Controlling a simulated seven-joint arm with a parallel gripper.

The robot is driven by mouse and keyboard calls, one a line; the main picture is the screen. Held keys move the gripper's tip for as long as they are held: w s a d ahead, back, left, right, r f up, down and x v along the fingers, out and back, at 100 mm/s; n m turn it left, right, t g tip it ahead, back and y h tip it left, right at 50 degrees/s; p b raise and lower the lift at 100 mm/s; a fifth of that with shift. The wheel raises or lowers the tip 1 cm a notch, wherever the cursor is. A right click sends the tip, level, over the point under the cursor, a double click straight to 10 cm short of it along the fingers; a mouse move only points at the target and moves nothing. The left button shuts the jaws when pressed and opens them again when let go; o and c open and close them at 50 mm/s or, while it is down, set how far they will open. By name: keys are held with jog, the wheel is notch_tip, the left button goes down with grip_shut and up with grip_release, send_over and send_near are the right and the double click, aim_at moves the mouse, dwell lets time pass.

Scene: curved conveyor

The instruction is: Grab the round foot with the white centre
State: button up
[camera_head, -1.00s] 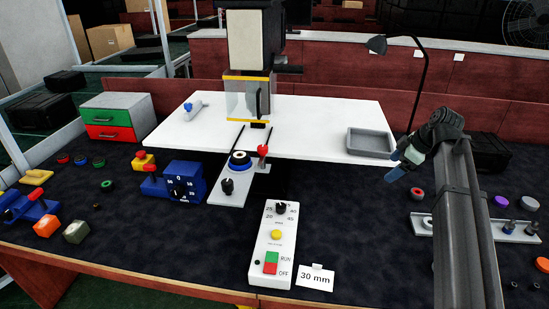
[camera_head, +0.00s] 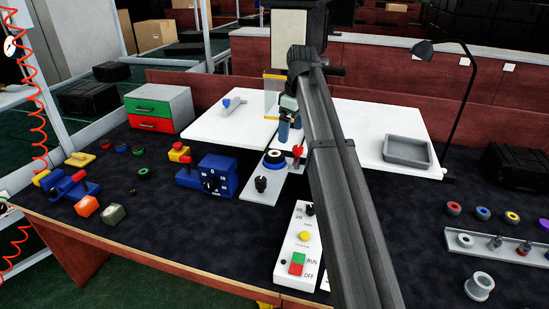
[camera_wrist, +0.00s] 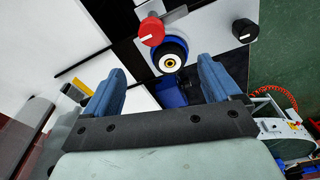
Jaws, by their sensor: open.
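A black round foot with a white centre (camera_head: 275,155) sits on a blue ring on the light plate in front of the white table. In the wrist view the foot (camera_wrist: 169,62) shows a pale centre with a small dark middle, beyond and between the finger ends. My gripper (camera_head: 286,126) has blue fingers and is above and behind the foot in the head view. In the wrist view my gripper (camera_wrist: 161,72) is open, with nothing between its fingers. Part of the plate is hidden behind my arm.
A red-topped knob (camera_head: 298,151) stands close beside the foot, and a black knob (camera_head: 261,183) is in front. A blue dial box (camera_head: 212,178) is at left. A control box (camera_head: 298,245) stands in front. A grey tray (camera_head: 408,151) and several coloured rings are at right.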

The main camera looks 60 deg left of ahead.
jog(key=s+a+r+h, duration=0.1)
jog(key=s+a+r, duration=0.3)
jog(key=r, duration=0.1)
send_over(275, 153)
jog(key=shift+n+t, duration=0.3)
jog(key=f, duration=0.9)
jog(key=shift+s+a, duration=0.25)
jog(key=shift+w+d+f, duration=0.1)
jog(key=shift+d+f, duration=0.05)
jog(key=shift+f, duration=1.1)
jog(key=shift+w+d+f, duration=0.1)
jog(key=shift+d+f, duration=0.05)
jog(key=shift+f, duration=1.1)
jog(key=c, duration=1.2)
jog(key=shift+o, duration=0.2)
